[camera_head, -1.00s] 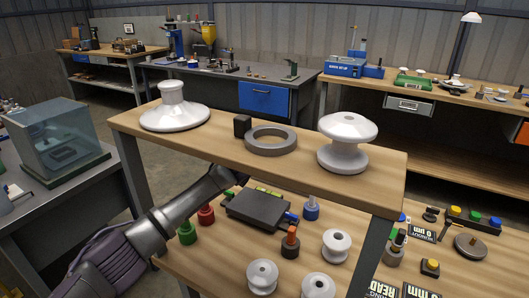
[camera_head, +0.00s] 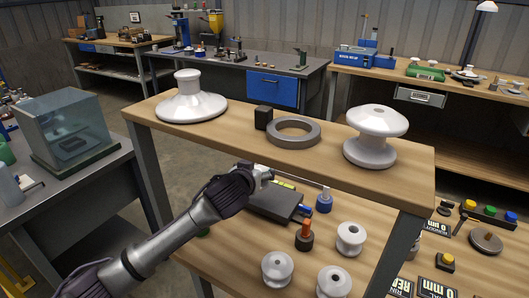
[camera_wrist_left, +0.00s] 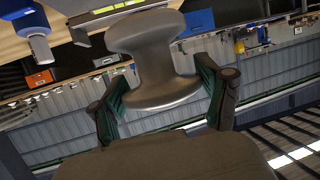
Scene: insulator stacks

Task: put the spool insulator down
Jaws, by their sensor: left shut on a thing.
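My left gripper (camera_head: 266,172) is in front of the raised shelf's front edge, above the lower worktop. In the left wrist view my left gripper (camera_wrist_left: 166,88) is shut on a spool insulator (camera_wrist_left: 150,55), grey-white with two flanges and a narrower waist. In the head view only a small pale part at the fingertips shows; the rest cannot be made out. Other white spool insulators stand upright on the lower worktop: one (camera_head: 350,238) at the back, one (camera_head: 277,268) at the left and one (camera_head: 333,281) in front. My right gripper is not in view.
The raised wooden shelf (camera_head: 225,140) bears a large white insulator (camera_head: 375,135), a grey ring (camera_head: 293,132), a black block (camera_head: 263,117) and a flared white insulator (camera_head: 190,104). Below lie a dark flat box (camera_head: 270,203), a blue peg (camera_head: 324,201) and an orange-topped peg (camera_head: 305,236).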

